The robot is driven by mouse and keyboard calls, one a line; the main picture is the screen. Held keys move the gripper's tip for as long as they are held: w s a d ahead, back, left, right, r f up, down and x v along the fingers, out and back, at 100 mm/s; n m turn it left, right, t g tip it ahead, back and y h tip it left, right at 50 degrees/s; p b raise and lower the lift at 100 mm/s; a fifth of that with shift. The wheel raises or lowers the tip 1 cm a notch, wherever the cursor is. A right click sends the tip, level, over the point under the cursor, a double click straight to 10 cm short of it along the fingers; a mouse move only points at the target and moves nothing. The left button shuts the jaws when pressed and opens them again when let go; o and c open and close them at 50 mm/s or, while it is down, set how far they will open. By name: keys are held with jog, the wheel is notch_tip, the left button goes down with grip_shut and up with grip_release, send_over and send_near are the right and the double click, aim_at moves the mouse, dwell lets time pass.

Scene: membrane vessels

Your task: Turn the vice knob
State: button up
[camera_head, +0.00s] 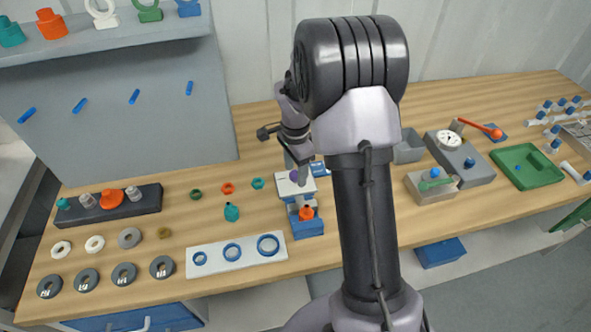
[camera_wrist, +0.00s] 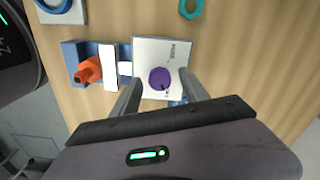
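The purple vice knob (camera_wrist: 160,79) is round and sits on a white panel (camera_wrist: 148,52) with small lettering. Beside the panel is the blue vice (camera_wrist: 70,50), with a white jaw plate (camera_wrist: 108,66) and an orange fitting (camera_wrist: 88,70) in it. The blue vice also shows in the head view (camera_head: 308,229). My gripper (camera_wrist: 160,74) is open, with one finger on each side of the knob and a visible gap on both sides. In the head view my gripper (camera_head: 303,176) points down over the panel, and its fingers partly cover the knob.
A white plate with blue rings (camera_head: 236,254) lies left of the vice. A teal nut (camera_head: 257,183) and a teal fitting (camera_head: 231,212) lie on the wooden bench nearby. A grey box with a gauge (camera_head: 462,160) and a green tray (camera_head: 527,167) stand to the right.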

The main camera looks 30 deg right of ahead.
aim_at(296, 173)
jog(key=shift+r, duration=0.1)
notch_tip(296, 173, up, 17)
jog(key=p, duration=0.5)
jog(key=shift+r+p, duration=0.15)
jog(key=shift+p, duration=0.25)
jog(key=s+a+r+n+t+b, duration=0.2)
jog(key=s+a+r+n+b, duration=0.15)
jog(key=s+a+r, duration=0.35)
jog(key=s+a+f+n+t+y+b, duration=0.1)
jog(key=s+a+f+n+t, duration=0.1)
jog(key=s+a+n, duration=0.3)
jog(key=s+a+f+n+t+y+b, duration=0.1)
jog(key=s+a+n, duration=0.3)
jog(key=s, duration=0.7)
jog(key=shift+a+f+n+t+b, duration=0.4)
jog(key=shift+a+b, duration=0.2)
jog(key=shift+a, duration=0.45)
jog(key=shift+s, duration=0.1)
